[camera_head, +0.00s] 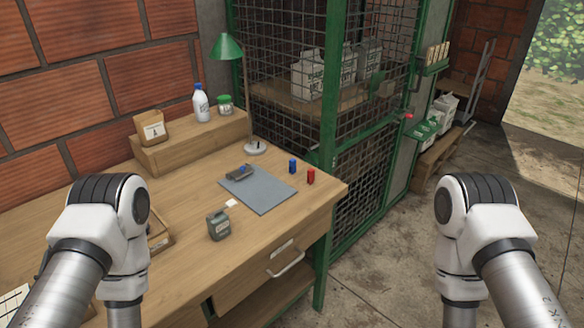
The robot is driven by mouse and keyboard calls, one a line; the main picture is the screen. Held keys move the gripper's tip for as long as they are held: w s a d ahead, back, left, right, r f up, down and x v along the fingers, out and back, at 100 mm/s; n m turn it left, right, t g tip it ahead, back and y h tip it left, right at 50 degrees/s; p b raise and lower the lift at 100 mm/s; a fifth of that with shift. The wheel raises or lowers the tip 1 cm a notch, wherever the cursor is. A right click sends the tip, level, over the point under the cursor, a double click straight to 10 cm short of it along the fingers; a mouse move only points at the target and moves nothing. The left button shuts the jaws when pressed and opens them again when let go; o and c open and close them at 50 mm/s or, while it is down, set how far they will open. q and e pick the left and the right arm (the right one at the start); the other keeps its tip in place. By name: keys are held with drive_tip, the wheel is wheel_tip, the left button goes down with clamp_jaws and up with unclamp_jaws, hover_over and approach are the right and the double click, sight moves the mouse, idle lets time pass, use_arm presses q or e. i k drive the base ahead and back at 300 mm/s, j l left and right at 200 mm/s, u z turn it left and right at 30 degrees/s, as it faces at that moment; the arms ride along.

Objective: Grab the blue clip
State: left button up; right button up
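A small upright blue object (292,166), which looks like the blue clip, stands on the wooden desk (190,178) near its back right corner. A similar red object (311,176) stands just to its right, nearer the desk's right edge. Only arm links of mine show at left and right; both grippers are out of view.
A green desk lamp (227,48) stands behind the clipboard. A green mesh cage (352,185) borders the desk's right. Concrete floor is open at right.

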sight(293, 162)
drive_tip(key=i+l, duration=0.2)
drive_tip(key=l, duration=0.2)
drive_tip(key=i+l+u, duration=0.1)
drive_tip(key=l, duration=0.25)
drive_tip(key=i+l+u, duration=0.1)
drive_tip(key=i+l, duration=0.2)
drive_tip(key=l, duration=0.1)
